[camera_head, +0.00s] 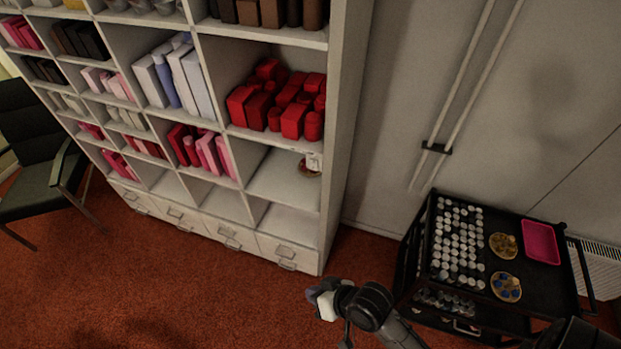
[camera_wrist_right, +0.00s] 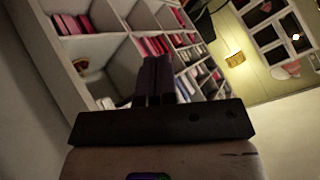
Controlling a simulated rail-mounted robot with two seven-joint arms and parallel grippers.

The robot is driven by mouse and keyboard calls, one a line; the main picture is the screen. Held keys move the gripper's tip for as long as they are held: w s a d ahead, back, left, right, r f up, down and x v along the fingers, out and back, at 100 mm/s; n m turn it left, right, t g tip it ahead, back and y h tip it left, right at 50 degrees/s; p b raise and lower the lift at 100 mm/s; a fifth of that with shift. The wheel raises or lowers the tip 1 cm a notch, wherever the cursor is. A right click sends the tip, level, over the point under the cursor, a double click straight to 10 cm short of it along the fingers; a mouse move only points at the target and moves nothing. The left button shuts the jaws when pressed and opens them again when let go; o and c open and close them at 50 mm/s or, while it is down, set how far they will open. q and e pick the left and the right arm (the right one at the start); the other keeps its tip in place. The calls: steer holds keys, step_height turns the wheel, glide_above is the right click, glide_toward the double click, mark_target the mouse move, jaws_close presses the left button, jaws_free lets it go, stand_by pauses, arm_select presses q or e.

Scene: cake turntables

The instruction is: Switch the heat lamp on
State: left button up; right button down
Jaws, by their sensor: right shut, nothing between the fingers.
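I cannot make out a heat lamp for certain in either view. My right gripper (camera_head: 317,296) is over the red carpet, in front of the shelf unit's lower right corner in the head view. In the right wrist view its two dark fingers (camera_wrist_right: 155,65) are together, with nothing between them. They point toward the shelves. A small yellow lamp-like thing (camera_wrist_right: 235,58) is near a greenish wall in that view, well apart from the fingers; I cannot tell what it is. My left gripper is not in view.
A white shelf unit (camera_head: 338,130) holds red, pink and brown boxes. A small white item on a brown dish (camera_head: 311,168) sits on a lower right shelf. A black cart (camera_head: 545,275) stands at right with a pink tray (camera_head: 541,242). A dark chair (camera_head: 35,185) is at left. Carpet between is clear.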

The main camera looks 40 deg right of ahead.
steer(key=w+d+r+m+t+h+b, duration=0.2)
steer(key=w+m+t, duration=0.2)
steer(key=w+m, duration=0.3)
steer(key=w+d+r+m+t+h+b, duration=0.1)
steer(key=w+d+m+t+h+b, duration=0.2)
steer(key=w+m, duration=0.4)
steer(key=w+d+r+m+t+h+b, duration=0.1)
steer(key=w+r+m+t+b, duration=0.1)
steer(key=w+m+t, duration=0.4)
arm_select(q)
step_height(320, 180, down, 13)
steer(key=b, duration=0.5)
arm_select(e)
steer(key=w+d+f+m+g+h, duration=0.3)
steer(key=m+g+h, duration=0.3)
steer(key=m, duration=0.6)
steer(key=w+d+f+m+g+h, duration=0.3)
steer(key=d+f+m+g+h, duration=0.2)
steer(key=m, duration=0.8)
steer(key=shift+w+d+f+m+g+h, duration=0.25)
steer(key=shift+f+g+h, duration=0.35)
steer(key=shift+g, duration=0.5)
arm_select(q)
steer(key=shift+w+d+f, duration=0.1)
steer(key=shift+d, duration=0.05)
